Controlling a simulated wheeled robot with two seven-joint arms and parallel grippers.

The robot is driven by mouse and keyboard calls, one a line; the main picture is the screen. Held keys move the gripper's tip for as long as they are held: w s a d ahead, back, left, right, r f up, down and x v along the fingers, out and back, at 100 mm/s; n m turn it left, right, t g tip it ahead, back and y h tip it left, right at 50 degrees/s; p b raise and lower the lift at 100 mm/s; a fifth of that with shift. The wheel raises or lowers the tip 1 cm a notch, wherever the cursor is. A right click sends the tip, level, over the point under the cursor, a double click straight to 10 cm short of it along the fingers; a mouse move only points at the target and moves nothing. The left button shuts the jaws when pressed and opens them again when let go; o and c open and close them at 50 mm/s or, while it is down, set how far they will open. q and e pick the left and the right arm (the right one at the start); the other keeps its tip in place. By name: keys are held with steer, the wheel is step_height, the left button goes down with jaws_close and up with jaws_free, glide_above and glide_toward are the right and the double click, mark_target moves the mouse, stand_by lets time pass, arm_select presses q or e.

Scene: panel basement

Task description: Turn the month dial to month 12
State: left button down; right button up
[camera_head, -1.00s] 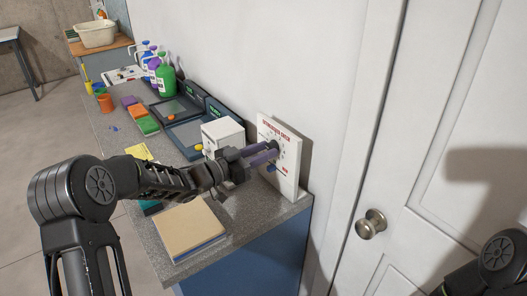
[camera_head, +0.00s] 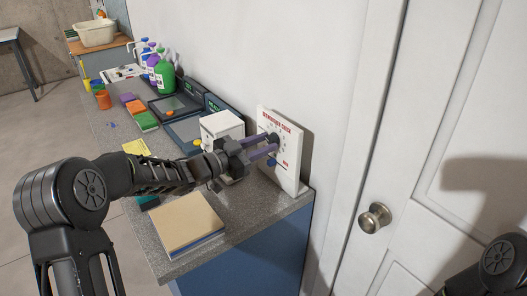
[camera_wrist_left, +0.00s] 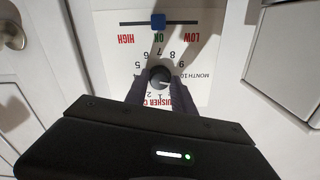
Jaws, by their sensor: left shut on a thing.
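The white extinguisher check panel (camera_head: 290,174) stands upright against the wall at the end of the counter. In the left wrist view the panel (camera_wrist_left: 205,60) appears upside down, with month numbers around a dark round month dial (camera_wrist_left: 160,73). Its light mark is small, and I cannot read which month it points at. My left gripper (camera_head: 271,145) is shut on the dial, one purple-grey finger on each side. The fingers (camera_wrist_left: 158,90) hide part of the lower numbers in the wrist view. My right gripper is out of view; only part of that arm shows at lower right.
A blue slider (camera_wrist_left: 158,21) sits at OK between HIGH and LOW. A white box (camera_head: 221,127) stands left of the panel, close to my wrist. A tan book (camera_head: 177,222) lies at the counter's front. A door with a round knob (camera_head: 374,217) is at right.

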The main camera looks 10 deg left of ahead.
arm_select(q)
steer(key=m+b, duration=0.1)
steer(key=b, duration=0.1)
steer(key=m+b, duration=0.4)
steer(key=shift+f, duration=0.25)
steer(key=shift+r+m+b, duration=0.15)
steer(key=shift+m+b, duration=0.75)
steer(key=shift+m, duration=0.15)
steer(key=shift+r+m+b, duration=0.1)
steer(key=shift+m+b, duration=0.75)
steer(key=shift+m, duration=0.2)
steer(key=c, duration=1.1)
jaws_free()
steer(key=shift+a, duration=0.1)
steer(key=v, duration=0.7)
steer(key=shift+s+a, duration=0.2)
steer(key=shift+s, duration=0.05)
